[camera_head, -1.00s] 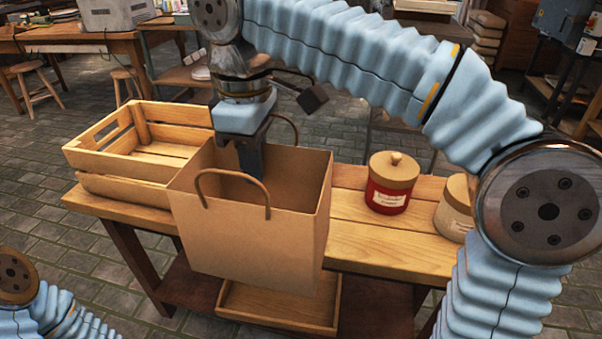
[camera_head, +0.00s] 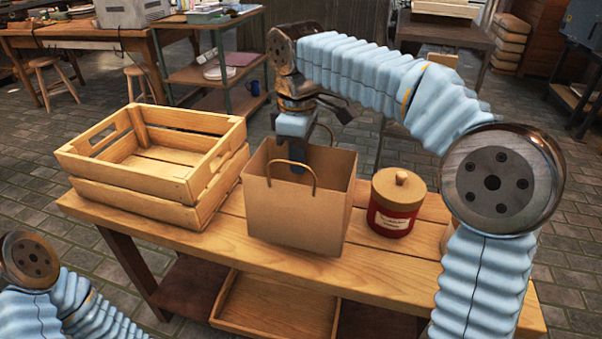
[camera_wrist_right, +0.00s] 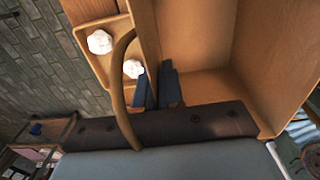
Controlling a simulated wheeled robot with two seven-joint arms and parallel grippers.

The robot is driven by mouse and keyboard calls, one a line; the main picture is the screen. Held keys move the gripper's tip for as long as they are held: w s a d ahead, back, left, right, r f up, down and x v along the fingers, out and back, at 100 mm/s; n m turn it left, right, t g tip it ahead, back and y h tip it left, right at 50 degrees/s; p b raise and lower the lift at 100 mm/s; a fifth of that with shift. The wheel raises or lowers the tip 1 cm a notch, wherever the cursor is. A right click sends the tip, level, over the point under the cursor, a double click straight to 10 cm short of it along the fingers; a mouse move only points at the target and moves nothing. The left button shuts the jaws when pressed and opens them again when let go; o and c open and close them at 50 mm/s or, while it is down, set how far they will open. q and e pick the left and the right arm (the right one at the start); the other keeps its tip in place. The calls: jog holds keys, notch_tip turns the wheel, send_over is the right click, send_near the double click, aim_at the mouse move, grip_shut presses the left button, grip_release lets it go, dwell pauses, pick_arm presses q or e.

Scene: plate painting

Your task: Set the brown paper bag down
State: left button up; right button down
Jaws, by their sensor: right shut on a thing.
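The brown paper bag (camera_head: 295,213) is upright over the middle of the wooden table (camera_head: 395,275), between the crate and the red jar. Its base appears at the tabletop, but I cannot tell whether it bears weight there. My left gripper is out of view.
A wooden crate (camera_head: 165,185) stands close on the bag's left. A red jar with a wooden lid (camera_head: 396,210) stands close on the right. A tray (camera_head: 270,310) is on the lower shelf. The tabletop's front strip is clear.

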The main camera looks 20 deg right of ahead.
jog(key=shift+w+d+f, duration=0.15)
jog(key=shift+w+f, duration=0.05)
jog(key=shift+f, duration=0.65)
jog(key=shift+w+d+f, duration=0.1)
jog(key=shift+w+f, duration=0.15)
jog(key=shift+f, duration=0.55)
jog(key=shift+w+d+f, duration=0.15)
jog(key=shift+w+f, duration=0.05)
jog(key=shift+f, duration=0.65)
jog(key=c, duration=1.7)
grip_release()
jog(key=shift+f+b, duration=0.15)
jog(key=shift+b, duration=0.15)
jog(key=o, duration=0.4)
jog(key=shift+o, duration=0.2)
